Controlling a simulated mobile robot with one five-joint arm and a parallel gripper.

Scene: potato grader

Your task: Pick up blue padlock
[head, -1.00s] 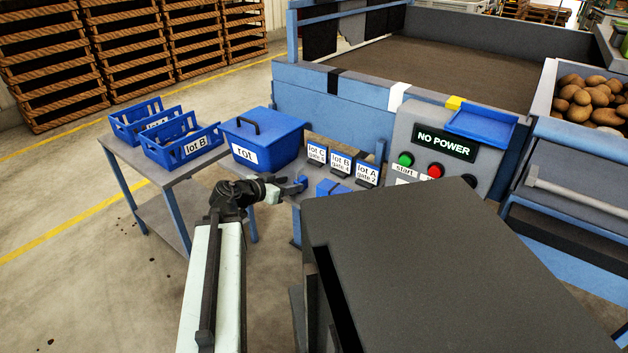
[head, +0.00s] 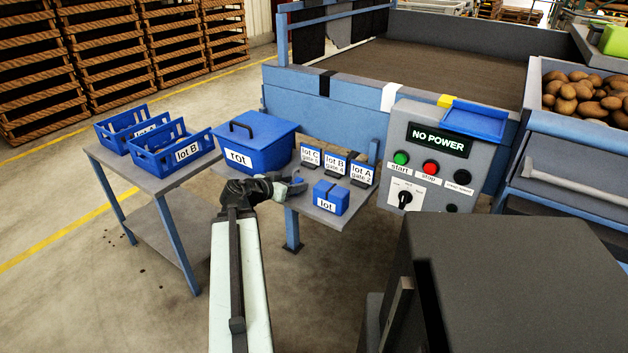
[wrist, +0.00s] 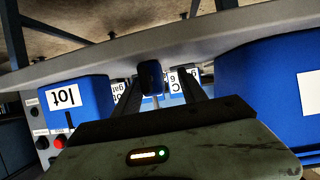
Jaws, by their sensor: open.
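The blue padlock (wrist: 150,76) shows in the wrist view as a small dark blue body, with a thin pale part below it in the picture. It lies between the two dark fingers of my gripper (wrist: 163,82), near their tips. The fingers are apart, and I cannot tell whether either touches it. In the head view my gripper (head: 294,188) is over the small table, between the rot bin and the blue lot box. The padlock is hard to make out there against the gripper.
The blue rot bin (head: 262,150) stands left behind my gripper, and the blue lot box (head: 331,197) stands to its right. Lot cards (head: 335,163) stand behind. The control panel (head: 436,160) reads NO POWER. Blue crates (head: 172,155) sit on the left table.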

